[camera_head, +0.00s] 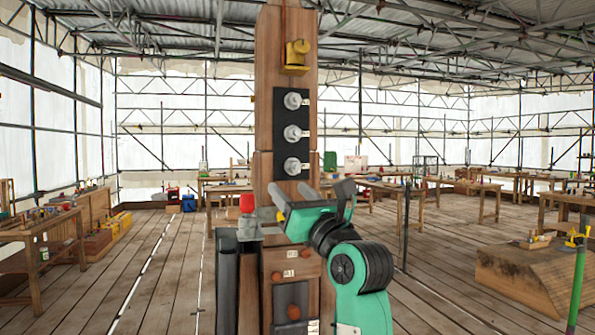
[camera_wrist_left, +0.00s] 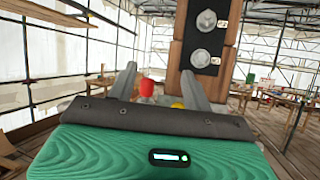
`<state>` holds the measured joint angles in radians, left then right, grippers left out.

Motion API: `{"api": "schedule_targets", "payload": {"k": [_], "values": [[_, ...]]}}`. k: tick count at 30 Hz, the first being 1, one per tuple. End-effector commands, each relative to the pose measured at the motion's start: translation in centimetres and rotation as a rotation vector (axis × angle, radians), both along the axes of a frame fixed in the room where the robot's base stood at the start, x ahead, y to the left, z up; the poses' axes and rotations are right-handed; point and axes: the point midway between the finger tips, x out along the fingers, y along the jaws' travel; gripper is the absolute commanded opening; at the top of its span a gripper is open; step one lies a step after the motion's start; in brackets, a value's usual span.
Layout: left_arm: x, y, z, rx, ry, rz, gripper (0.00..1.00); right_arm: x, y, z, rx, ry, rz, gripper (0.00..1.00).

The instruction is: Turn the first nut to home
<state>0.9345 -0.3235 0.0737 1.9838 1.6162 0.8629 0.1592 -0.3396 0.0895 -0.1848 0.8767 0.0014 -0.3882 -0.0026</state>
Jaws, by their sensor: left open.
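Three grey round nuts sit one above another on a black plate (camera_head: 277,147) on the wooden post: a top nut (camera_head: 292,100), a middle nut (camera_head: 292,132) and a bottom nut (camera_head: 292,165). Each has a small white tag at its right. I cannot tell which is the first. Two nuts also show in the left wrist view, the upper one (camera_wrist_left: 206,20) and the lower one (camera_wrist_left: 200,58). My left gripper (camera_head: 310,190) is open below the bottom nut, apart from it. Its spread fingers (camera_wrist_left: 158,70) hold nothing. My right gripper is not in view.
A yellow fixture (camera_head: 294,58) is on the post above the plate. A red-topped part (camera_head: 247,203) stands on a ledge left of my gripper; it also shows in the left wrist view (camera_wrist_left: 146,87). Workbenches (camera_head: 45,240) stand around; a timber block (camera_head: 535,268) lies at right.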

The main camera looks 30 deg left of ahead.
Motion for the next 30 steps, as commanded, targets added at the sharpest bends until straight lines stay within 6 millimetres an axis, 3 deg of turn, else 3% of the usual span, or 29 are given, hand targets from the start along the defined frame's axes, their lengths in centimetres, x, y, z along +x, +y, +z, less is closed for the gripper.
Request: {"api": "schedule_targets", "payload": {"k": [6, 15, 20, 30], "values": [[1.9, -1.4, 2.6, -0.364, -0.055, -0.226, 0.5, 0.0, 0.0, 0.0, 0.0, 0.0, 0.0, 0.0], [3.1, -3.5, 3.9, -0.538, -0.04, -0.365, 0.5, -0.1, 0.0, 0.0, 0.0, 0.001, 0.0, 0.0], [4.2, -2.2, 4.0, -0.539, -0.038, -0.364, 0.5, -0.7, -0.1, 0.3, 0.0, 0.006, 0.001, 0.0], [8.8, 3.4, 4.1, -0.535, -0.038, -0.358, 0.5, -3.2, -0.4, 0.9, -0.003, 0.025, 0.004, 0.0]]}}
